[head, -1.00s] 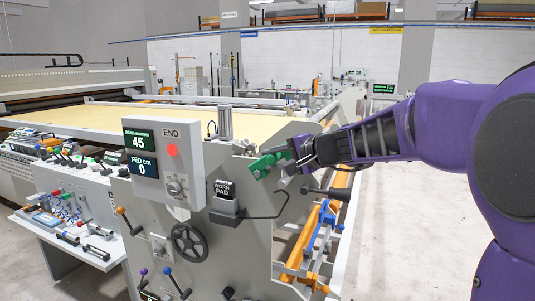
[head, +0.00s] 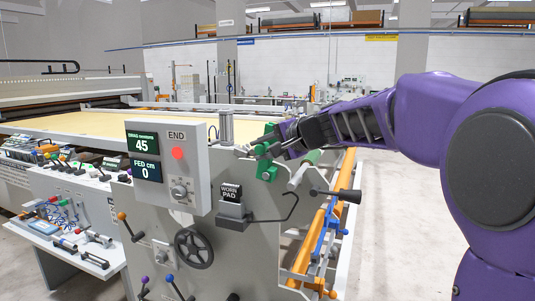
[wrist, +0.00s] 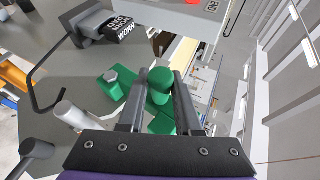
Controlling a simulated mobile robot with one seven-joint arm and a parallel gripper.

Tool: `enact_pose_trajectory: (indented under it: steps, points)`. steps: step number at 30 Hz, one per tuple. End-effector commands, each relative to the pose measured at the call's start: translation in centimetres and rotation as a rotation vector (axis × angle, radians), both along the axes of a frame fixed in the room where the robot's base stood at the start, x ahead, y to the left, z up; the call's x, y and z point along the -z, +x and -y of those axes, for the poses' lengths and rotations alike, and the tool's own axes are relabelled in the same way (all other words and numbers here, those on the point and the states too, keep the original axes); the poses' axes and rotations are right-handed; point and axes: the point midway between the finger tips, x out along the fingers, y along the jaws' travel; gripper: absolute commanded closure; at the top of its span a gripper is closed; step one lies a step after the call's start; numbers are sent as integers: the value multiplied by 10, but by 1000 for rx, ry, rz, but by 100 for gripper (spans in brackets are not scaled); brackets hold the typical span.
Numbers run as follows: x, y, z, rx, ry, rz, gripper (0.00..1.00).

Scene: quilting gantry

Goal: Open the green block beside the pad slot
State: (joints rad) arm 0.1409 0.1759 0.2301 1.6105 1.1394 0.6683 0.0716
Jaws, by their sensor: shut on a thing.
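The green block (head: 266,171) is on the grey end panel of the machine, right of and above the pad slot. It stands roughly upright in the head view. In the wrist view the green block (wrist: 112,90) shows a grey hex bolt at one end and a round green knob (wrist: 160,80) at the other. My gripper (head: 256,149) reaches it from the right; its two fingers (wrist: 161,76) are closed on the knob. The pad slot (head: 233,212) carries a black "WORN PAD" label (head: 231,192), also in the wrist view (wrist: 119,26).
A bent dark rod (head: 287,208) sticks out beside the pad slot. A black-ended lever (head: 337,195) and a pale roller end (head: 304,170) lie below my gripper. The END control box (head: 176,165) stands to the left. The floor at right is clear.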

Motion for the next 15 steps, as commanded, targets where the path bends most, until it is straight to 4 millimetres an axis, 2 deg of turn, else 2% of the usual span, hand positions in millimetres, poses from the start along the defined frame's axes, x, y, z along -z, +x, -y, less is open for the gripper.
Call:
enact_pose_trajectory:
  steps: [1,15]
  points:
    - [1,-1,-6,-9,4,-2,100]
    - [2,0,-11,-11,3,-5,100]
